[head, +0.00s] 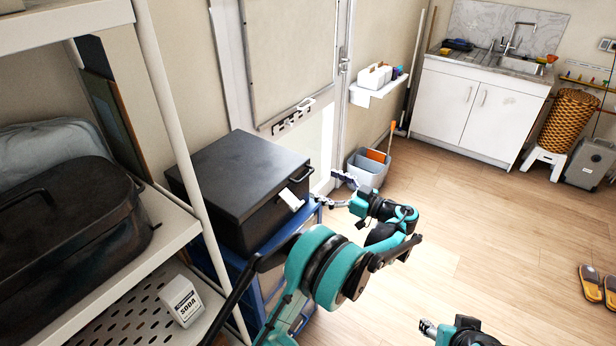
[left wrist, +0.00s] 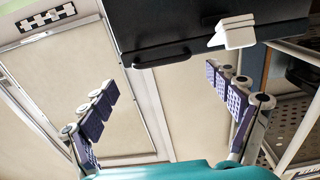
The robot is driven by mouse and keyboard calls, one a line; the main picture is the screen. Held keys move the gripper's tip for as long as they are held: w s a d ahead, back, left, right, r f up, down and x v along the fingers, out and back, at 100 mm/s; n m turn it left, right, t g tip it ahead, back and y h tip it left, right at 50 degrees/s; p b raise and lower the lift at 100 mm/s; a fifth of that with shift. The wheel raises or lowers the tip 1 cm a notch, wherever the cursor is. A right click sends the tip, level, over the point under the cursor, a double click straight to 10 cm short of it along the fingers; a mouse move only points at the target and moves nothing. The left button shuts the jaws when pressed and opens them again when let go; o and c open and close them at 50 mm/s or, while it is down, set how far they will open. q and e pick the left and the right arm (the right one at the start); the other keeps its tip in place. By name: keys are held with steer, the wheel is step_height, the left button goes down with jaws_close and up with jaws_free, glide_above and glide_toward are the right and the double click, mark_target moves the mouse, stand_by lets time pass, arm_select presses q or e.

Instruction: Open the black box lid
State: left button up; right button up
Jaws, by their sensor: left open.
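The black box (head: 235,178) stands on a blue stand at the left, its lid (head: 240,160) lying flat and closed on top. A dark bar handle (head: 302,175) is on its front face, with a white tab (head: 290,200) beside it. My left gripper (head: 334,191) is open and empty in front of the box, apart from it. In the left wrist view the box (left wrist: 200,25) is at the top, with the handle (left wrist: 161,60) and white tab (left wrist: 238,33) beyond the spread fingers (left wrist: 160,78). My right arm shows partly at the bottom; its gripper's opening is unclear.
A white shelf rack (head: 170,100) stands close on the left, holding a dark roasting pan (head: 65,240) and a soda carton (head: 182,302). The blue stand (head: 255,300) is under the box. A grey bin (head: 368,170) stands behind the gripper. The wooden floor at right is mostly clear.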

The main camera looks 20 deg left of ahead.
mark_target(307, 175)
arm_select(q)
steer(key=b+x, duration=0.1)
steer(key=x, duration=0.6)
steer(key=shift+b, duration=0.3)
arm_select(e)
steer(key=shift+f, duration=0.9)
